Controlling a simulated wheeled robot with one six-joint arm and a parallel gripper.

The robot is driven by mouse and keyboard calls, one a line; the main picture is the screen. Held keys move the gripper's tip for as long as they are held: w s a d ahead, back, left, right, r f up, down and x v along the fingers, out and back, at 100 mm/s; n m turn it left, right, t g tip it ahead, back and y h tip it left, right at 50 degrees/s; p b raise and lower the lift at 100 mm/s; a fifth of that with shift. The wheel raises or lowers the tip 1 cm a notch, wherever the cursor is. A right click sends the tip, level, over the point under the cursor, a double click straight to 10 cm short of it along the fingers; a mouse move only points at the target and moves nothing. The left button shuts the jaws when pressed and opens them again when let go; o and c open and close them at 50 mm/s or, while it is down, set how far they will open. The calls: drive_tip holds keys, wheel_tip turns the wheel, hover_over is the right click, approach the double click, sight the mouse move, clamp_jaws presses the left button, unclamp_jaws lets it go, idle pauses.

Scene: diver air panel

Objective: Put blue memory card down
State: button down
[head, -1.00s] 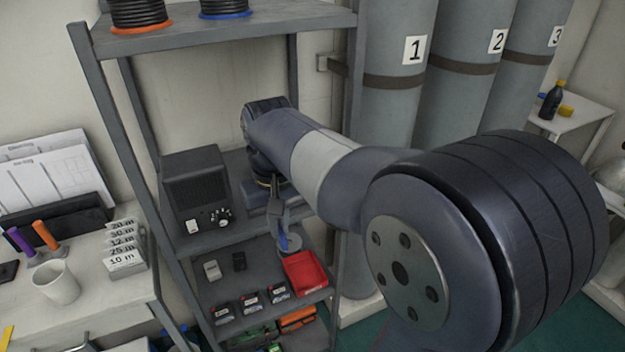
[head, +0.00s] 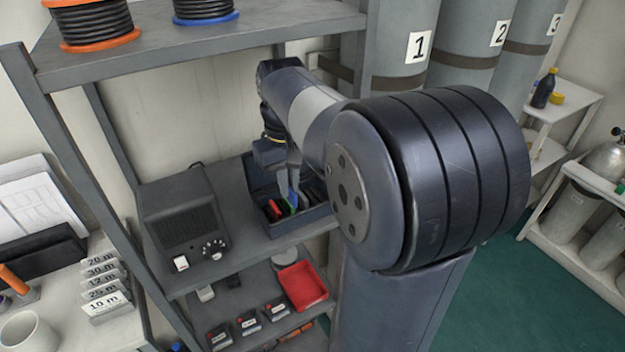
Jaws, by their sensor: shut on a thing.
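My gripper (head: 293,190) points down over the middle shelf, shut on the blue memory card (head: 293,200). The blue card hangs at the fingertips, at or just above a dark open box (head: 316,214). The box stands on the middle shelf and holds a red card (head: 273,209) and a green card (head: 290,207). The blue card is beside the green one in the picture; I cannot tell whether it touches the box. My arm hides part of the box's right side.
A dark radio unit (head: 184,222) stands left of the box on the middle shelf (head: 246,251). A red tray (head: 301,285) and several dark labelled blocks (head: 248,322) lie on the shelf below. Cable reels (head: 92,24) sit on the top shelf. Numbered cylinders (head: 470,50) stand behind right.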

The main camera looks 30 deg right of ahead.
drive_tip(key=w+d+p, duration=0.2)
drive_tip(key=w+d, duration=0.2)
drive_tip(key=d, duration=0.3)
drive_tip(key=shift+w+d+f, duration=0.1)
drive_tip(key=shift+d+f, duration=0.05)
drive_tip(key=shift+f, duration=1)
drive_tip(key=shift+w+d+f, duration=0.1)
drive_tip(key=shift+d+f, duration=0.05)
drive_tip(key=shift+f, duration=1.05)
drive_tip(key=shift+w+d+f, duration=0.1)
drive_tip(key=shift+d+f, duration=0.05)
drive_tip(key=shift+f, duration=1)
drive_tip(key=shift+f, duration=0.2)
drive_tip(key=c, duration=1.8)
unclamp_jaws()
drive_tip(key=shift+r, duration=3.95)
